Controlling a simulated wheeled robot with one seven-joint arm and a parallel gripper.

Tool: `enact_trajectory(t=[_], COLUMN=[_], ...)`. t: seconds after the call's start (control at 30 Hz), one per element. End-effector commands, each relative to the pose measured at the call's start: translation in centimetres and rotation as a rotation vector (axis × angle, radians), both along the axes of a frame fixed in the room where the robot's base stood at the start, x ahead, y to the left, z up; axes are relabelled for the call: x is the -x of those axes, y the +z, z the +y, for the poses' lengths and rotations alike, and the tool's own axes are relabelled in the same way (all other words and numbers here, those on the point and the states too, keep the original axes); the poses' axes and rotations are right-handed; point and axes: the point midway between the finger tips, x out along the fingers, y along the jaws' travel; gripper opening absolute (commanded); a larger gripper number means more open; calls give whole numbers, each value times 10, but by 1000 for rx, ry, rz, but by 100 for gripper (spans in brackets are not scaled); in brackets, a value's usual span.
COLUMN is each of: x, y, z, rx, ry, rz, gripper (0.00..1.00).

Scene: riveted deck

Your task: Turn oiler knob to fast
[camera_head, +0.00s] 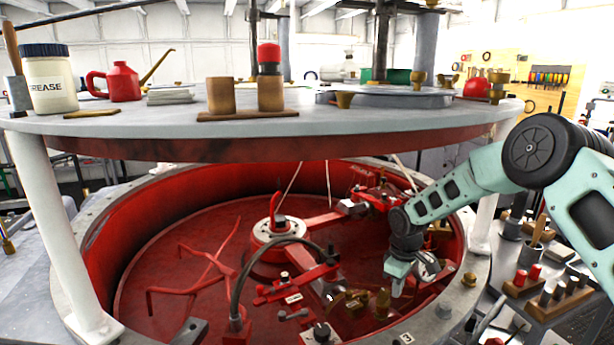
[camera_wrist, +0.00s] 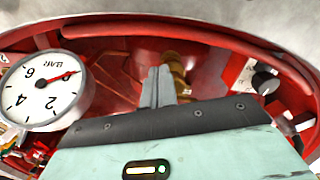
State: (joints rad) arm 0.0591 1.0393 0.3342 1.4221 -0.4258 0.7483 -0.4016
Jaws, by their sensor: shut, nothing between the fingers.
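My gripper (camera_head: 397,290) reaches down into the red round basin (camera_head: 150,240). In the wrist view its fingers (camera_wrist: 158,74) are together, with nothing between them. A dark knob (camera_wrist: 265,82) stands by a white label plate at the right of the wrist view, apart from my fingers. It looks like the oiler knob, but its setting is too small to read. A brass fitting (camera_wrist: 177,68) is just right of and behind my fingertips; I cannot tell whether they touch.
A white BAR gauge (camera_wrist: 45,88) is at the left of the wrist view. A curved black hose (camera_head: 240,280) and brass fittings (camera_head: 382,303) stand inside the basin. The round grey table top (camera_head: 330,122) hangs over it, with a grease jar (camera_head: 50,82) and red can (camera_head: 122,83).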

Motion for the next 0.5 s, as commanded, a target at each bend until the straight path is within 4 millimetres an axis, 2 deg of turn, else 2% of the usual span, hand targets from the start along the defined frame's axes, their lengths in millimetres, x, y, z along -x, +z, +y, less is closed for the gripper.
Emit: enact_trajectory(t=[0.5], x=[1], y=[57], z=[0], rx=[2], ry=[1], rz=[3], gripper=[0])
